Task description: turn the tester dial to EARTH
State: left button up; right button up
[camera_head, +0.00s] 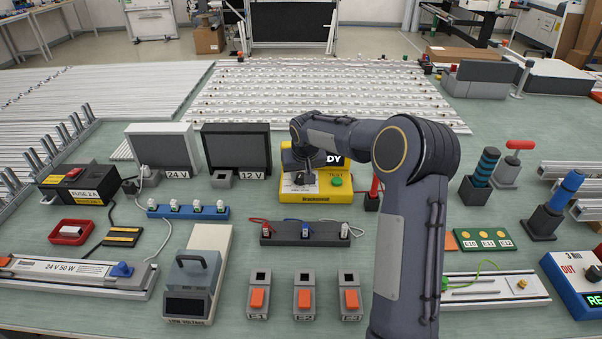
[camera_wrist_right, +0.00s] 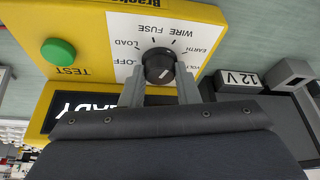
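The yellow tester (camera_head: 343,196) stands at the middle of the bench, its screen partly covered by my right arm. In the wrist view its white panel carries the black dial (camera_wrist_right: 159,64), ringed by the labels OFF, LOAD, WIRE FUSE, EARTH and VOLT. The white mark on the dial is small, and I cannot tell which label it points to. My right gripper (camera_wrist_right: 160,76) has one finger on each side of the dial, close against it, with no clear gap. The green TEST button (camera_wrist_right: 58,52) is beside the panel. My left gripper is not in view.
Two dark-screened boxes marked 24 V (camera_head: 160,148) and 12 V (camera_head: 236,148) stand left of the tester. A grey strip with clipped leads (camera_head: 303,240) lies in front, with several orange-switch blocks nearer. A red-handled device (camera_head: 512,160) stands to the right.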

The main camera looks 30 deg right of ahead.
jog(key=c, duration=0.3)
jog(key=m+b, duration=0.1)
jog(key=m+h, duration=0.1)
jog(key=shift+w+a+f+m+g+b, duration=0.1)
jog(key=shift+a+m+g+b, duration=0.05)
jog(key=shift+m+g+b, duration=0.2)
jog(key=shift+m+h, duration=0.4)
jog(key=shift+m, duration=0.85)
jog(key=shift+m+g+h, duration=0.3)
jog(key=shift+m+g, duration=0.25)
jog(key=shift+m, duration=0.65)
jog(key=o, duration=1)
jog(key=shift+c, duration=0.2)
